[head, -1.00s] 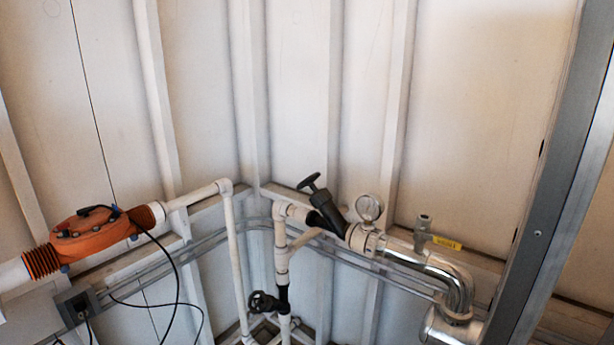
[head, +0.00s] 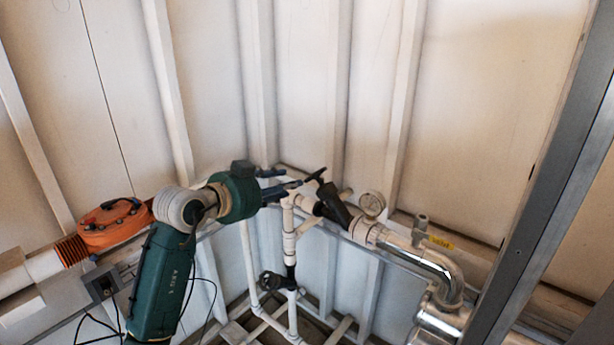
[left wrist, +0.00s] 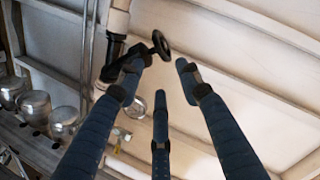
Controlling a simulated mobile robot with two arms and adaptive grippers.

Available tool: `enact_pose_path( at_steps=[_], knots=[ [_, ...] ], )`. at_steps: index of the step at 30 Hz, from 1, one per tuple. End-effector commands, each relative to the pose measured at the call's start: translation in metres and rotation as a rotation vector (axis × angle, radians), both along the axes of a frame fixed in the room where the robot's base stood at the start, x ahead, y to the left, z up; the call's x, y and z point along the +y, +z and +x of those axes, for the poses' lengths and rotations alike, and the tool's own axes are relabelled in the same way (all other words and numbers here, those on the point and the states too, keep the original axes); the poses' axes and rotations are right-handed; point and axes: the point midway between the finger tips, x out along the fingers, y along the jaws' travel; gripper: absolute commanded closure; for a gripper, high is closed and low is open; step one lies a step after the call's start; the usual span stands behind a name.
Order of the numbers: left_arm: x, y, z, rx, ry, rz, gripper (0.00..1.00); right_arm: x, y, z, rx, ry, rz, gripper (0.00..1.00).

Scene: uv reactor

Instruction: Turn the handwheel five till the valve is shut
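A black handwheel (head: 315,175) sits on a slanted black valve (head: 333,203) on the white pipe. A second black handwheel (head: 268,280) is lower, on a vertical pipe. I see no number on either. My left gripper (head: 285,187) is just left of the upper handwheel, fingers pointing toward it. In the left wrist view, my three blue fingers (left wrist: 165,75) are spread open with nothing between them. The upper handwheel (left wrist: 160,45) shows beyond the left finger's tip; I cannot tell whether they touch. My right gripper is not in view.
A round gauge (head: 372,204) stands close right of the slanted valve. A small valve with a yellow tag (head: 440,242) and a shiny bent pipe (head: 440,270) are farther right. An orange reactor body (head: 112,224) is at left. A grey post (head: 545,215) crosses the right side.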

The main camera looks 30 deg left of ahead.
Motion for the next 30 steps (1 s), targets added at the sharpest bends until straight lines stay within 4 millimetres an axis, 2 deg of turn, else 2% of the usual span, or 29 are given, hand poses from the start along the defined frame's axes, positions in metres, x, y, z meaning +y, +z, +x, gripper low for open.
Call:
enact_pose_path(
  at_steps=[9,15,20,27,28,30],
  knots=[
    [-0.003,-0.016,0.057,0.003,-0.004,-0.002,0.64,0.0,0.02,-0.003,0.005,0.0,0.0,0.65],
    [-0.005,-0.026,0.083,0.003,-0.005,-0.002,0.64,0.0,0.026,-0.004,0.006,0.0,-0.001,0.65],
    [-0.005,-0.03,0.091,0.002,-0.004,0.0,0.64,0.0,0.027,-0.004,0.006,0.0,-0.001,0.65],
    [-0.005,-0.031,0.092,0.001,-0.004,0.0,0.64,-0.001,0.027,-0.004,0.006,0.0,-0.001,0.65],
    [-0.006,-0.031,0.092,0.001,-0.004,0.0,0.66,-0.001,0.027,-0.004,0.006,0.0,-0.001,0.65],
    [-0.005,-0.031,0.092,0.001,-0.004,0.0,0.8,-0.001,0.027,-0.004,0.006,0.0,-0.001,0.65]
  ],
)
